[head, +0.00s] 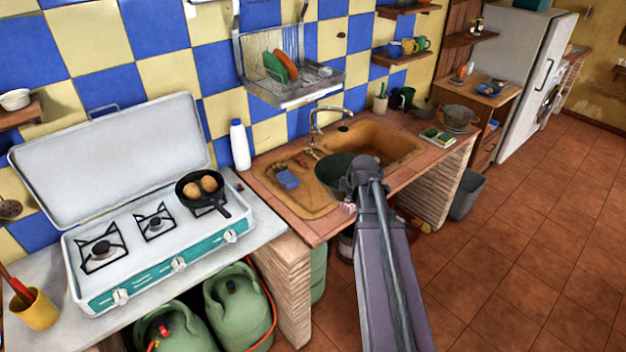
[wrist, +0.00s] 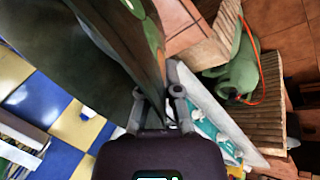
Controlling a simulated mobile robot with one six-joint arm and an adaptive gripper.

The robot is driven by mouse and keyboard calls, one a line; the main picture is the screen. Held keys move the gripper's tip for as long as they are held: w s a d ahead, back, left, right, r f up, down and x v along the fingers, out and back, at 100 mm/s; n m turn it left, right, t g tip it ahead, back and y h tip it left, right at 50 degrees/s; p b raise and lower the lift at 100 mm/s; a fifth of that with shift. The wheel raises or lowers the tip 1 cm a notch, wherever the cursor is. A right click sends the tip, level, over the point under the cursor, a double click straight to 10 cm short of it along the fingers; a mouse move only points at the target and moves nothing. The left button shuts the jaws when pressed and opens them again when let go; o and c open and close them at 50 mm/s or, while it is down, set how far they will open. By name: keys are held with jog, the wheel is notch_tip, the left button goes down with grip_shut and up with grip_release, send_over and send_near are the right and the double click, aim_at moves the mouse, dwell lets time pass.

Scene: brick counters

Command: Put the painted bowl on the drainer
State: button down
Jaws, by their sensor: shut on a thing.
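The painted bowl (head: 333,174) is dark green in the head view, over the middle of the sink and partly hidden behind my arm. In the wrist view the bowl (wrist: 85,55) fills the upper left, with orange and pale painted marks on its outer side. My gripper (wrist: 158,100) is shut on the bowl's wall, one finger on each side; it also shows in the head view (head: 363,172), where its fingertips are hard to make out. The drainer (head: 300,97) is a metal wall rack above the sink, holding a green plate and an orange plate at its left.
The tap (head: 318,125) rises behind the sink (head: 385,140), below the drainer. A white bottle (head: 240,145) stands left of the sink. A stove (head: 150,240) with a frying pan (head: 215,205) is farther left. The drainer's right part looks mostly free, with small items.

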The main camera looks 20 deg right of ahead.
jog(key=w+d+f+b, duration=0.1)
jog(key=w+f+b, duration=0.2)
jog(key=w, duration=0.5)
jog(key=w+d+f+b, duration=0.1)
jog(key=w+f+b, duration=0.2)
jog(key=w, duration=0.6)
jog(key=w+d+f+t+b, duration=0.1)
jog(key=w+f+b, duration=0.2)
jog(key=w, duration=0.6)
jog(key=shift+w+d, duration=0.15)
jog(key=shift+d, duration=0.25)
jog(key=shift+f, duration=0.15)
notch_tip(320, 180, down, 6)
jog(key=b, duration=0.6)
jog(key=shift+f, duration=0.1)
jog(key=shift+f+b, duration=1.8)
jog(key=shift+b, duration=0.2)
jog(key=shift+f, duration=0.1)
jog(key=c, duration=0.8)
grip_release()
